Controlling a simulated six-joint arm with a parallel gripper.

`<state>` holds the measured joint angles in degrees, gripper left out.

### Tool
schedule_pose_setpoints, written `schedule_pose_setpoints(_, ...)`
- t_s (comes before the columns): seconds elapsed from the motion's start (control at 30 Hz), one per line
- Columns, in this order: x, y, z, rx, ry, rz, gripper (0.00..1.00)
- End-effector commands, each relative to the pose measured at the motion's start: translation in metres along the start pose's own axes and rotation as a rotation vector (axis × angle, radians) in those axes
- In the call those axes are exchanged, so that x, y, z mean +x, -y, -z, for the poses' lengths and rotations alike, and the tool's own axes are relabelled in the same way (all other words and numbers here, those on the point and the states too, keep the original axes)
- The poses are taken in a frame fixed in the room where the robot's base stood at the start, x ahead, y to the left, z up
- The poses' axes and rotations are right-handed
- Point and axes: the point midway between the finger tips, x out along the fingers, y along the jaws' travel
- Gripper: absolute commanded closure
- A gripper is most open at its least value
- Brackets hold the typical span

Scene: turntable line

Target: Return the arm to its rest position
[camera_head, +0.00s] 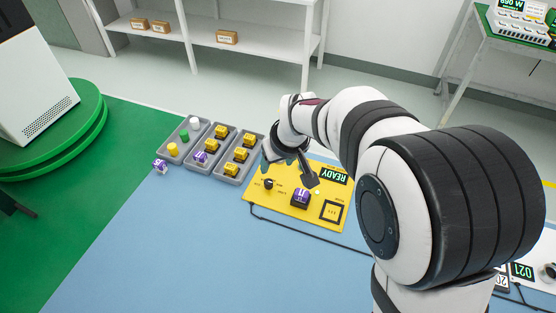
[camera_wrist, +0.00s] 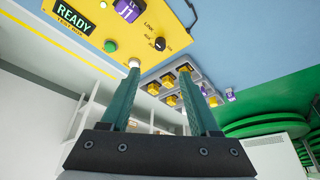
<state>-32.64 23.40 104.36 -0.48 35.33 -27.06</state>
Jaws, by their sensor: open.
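My gripper (camera_head: 287,168) is open and empty, above the left back part of the yellow test box (camera_head: 283,208). In the wrist view its two dark green fingers (camera_wrist: 160,68) stand apart with nothing between them. The box has a READY display (camera_head: 328,174), a black knob (camera_head: 268,184) and a purple block (camera_head: 300,197) seated on it. The wrist view also shows the purple block (camera_wrist: 126,9) and a green button (camera_wrist: 110,46). My forearm and wrist stretch from the right over the blue surface and hide part of the box's back edge.
Grey trays (camera_head: 211,148) left of the box hold yellow and purple blocks and coloured cylinders. A loose purple block (camera_head: 160,166) lies left of them. A green turntable (camera_head: 65,135) carries a white machine (camera_head: 35,85). White shelves (camera_head: 250,40) stand behind. The front blue surface is clear except for a cable.

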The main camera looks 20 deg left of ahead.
Motion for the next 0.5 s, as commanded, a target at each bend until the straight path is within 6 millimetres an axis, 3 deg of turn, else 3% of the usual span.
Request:
schedule_pose_setpoints(0.17, 0.0, 0.0, 0.0, 0.0, 0.0, 0.0, 0.38)
schedule_pose_setpoints(0.27, -0.015, -0.01, -0.012, 0.059, 0.016, -0.004, 0.38)
schedule_pose_setpoints(0.37, -0.064, -0.035, -0.063, 0.274, 0.075, -0.02, 0.38)
schedule_pose_setpoints(0.43, -0.103, -0.045, -0.119, 0.491, 0.137, -0.033, 0.38)
schedule_pose_setpoints(0.5, -0.136, -0.042, -0.175, 0.711, 0.195, -0.048, 0.38)
